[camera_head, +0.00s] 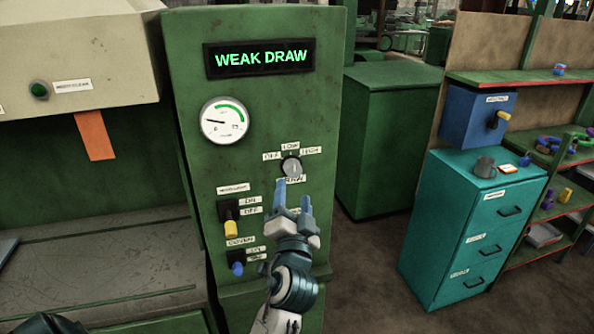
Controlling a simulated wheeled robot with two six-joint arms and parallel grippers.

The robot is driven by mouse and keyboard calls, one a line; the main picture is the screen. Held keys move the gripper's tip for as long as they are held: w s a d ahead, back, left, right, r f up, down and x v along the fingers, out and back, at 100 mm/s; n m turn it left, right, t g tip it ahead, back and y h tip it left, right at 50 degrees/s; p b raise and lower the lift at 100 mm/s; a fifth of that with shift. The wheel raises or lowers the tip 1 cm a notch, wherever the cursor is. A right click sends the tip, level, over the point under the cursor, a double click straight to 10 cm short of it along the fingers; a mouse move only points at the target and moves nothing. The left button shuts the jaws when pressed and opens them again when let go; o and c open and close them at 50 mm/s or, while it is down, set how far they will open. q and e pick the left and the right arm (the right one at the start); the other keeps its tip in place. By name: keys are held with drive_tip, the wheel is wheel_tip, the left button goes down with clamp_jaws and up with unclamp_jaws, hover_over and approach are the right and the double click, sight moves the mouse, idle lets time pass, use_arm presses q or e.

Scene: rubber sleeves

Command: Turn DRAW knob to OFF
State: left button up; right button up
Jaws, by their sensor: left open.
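The DRAW knob (291,166) is a small round grey knob on the green control panel (185,120). Labels around it read OFF at left, LOW at top and HIGH at right, with a DRAW label below. Its pointer direction is too small to tell for sure. My left gripper (293,200) is open and empty, its two blue fingers pointing up just below the knob, apart from it in the picture. The display (259,58) reads WEAK DRAW in green. My right gripper is not in view.
Below left of the knob are a yellow-handled switch (231,228) with ON/OFF labels and a blue-handled switch (237,268). A round gauge (224,120) sits above.

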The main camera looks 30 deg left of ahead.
sight(294, 173)
use_arm(q)
drive_tip(key=p+x, duration=0.2)
drive_tip(key=x, duration=0.3)
drive_tip(key=shift+w+a+r, duration=0.2)
drive_tip(key=shift+w+a, duration=0.05)
drive_tip(key=shift+w, duration=0.05)
drive_tip(key=shift+w+a, duration=0.3)
drive_tip(key=shift+w, duration=0.15)
drive_tip(key=c, duration=1)
